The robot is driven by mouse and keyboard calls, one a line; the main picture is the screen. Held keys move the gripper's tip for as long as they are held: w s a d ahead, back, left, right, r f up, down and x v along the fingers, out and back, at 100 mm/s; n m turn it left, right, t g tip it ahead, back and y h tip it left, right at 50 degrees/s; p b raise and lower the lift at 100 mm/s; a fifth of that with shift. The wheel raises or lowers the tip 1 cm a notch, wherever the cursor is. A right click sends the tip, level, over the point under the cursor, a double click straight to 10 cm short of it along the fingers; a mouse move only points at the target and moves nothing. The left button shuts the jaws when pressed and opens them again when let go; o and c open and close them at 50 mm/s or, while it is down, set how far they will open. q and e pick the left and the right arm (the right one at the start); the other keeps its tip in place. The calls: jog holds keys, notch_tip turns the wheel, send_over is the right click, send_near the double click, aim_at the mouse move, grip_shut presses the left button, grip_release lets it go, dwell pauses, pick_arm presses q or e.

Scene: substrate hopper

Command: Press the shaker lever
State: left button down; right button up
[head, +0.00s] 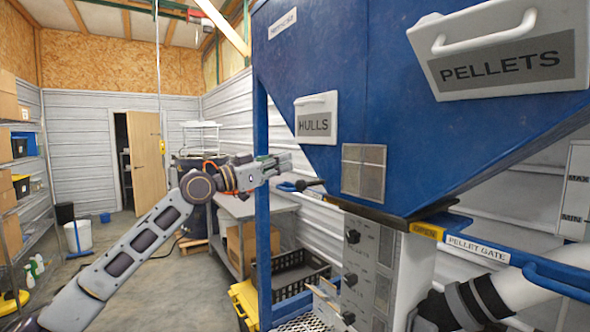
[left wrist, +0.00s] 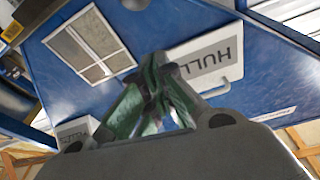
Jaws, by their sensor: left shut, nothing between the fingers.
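The lever that looks like the shaker lever (head: 297,186) is a short dark rod with a blue looped end. It sticks out to the left from the blue hopper (head: 330,70), below the HULLS flap. My left gripper (head: 288,162) is shut and empty, just above and left of the lever, apparently apart from it. In the left wrist view its green fingers (left wrist: 158,75) are together in front of the hopper's blue face. I cannot make out the lever in that view. My right arm enters at the lower right; its fingers do not show.
The HULLS flap (head: 316,118) and a mesh window (head: 364,172) are close to my left gripper. A blue post (head: 263,220) stands below it. A control box (head: 362,258) hangs under the hopper, beside the PELLET GATE bar (head: 478,248). A black crate (head: 296,272) sits lower. Open floor lies left.

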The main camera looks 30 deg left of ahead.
pick_arm(q)
jog(key=shift+w+d+f+p, duration=0.2)
jog(key=shift+w+f+p, duration=0.35)
jog(key=shift+w, duration=0.1)
jog(key=shift+w+d+f+p, duration=0.25)
jog(key=shift+w+f+p, duration=0.2)
jog(key=shift+w+p, duration=0.2)
jog(key=shift+w+d+f+p, duration=0.2)
jog(key=shift+w+f+p, duration=0.3)
jog(key=shift+w, duration=0.15)
pick_arm(e)
jog(key=shift+s+a+r, duration=0.1)
jog(key=shift+a+r, duration=0.2)
jog(key=shift+r, duration=0.3)
jog(key=shift+w+a+r, duration=0.1)
jog(key=shift+a+r, duration=0.15)
jog(key=shift+r, duration=0.4)
jog(key=shift+s+a+r, duration=0.1)
jog(key=shift+a+r, duration=0.2)
jog(key=shift+r, duration=0.3)
jog(key=shift+d, duration=0.3)
jog(key=shift+f, duration=0.1)
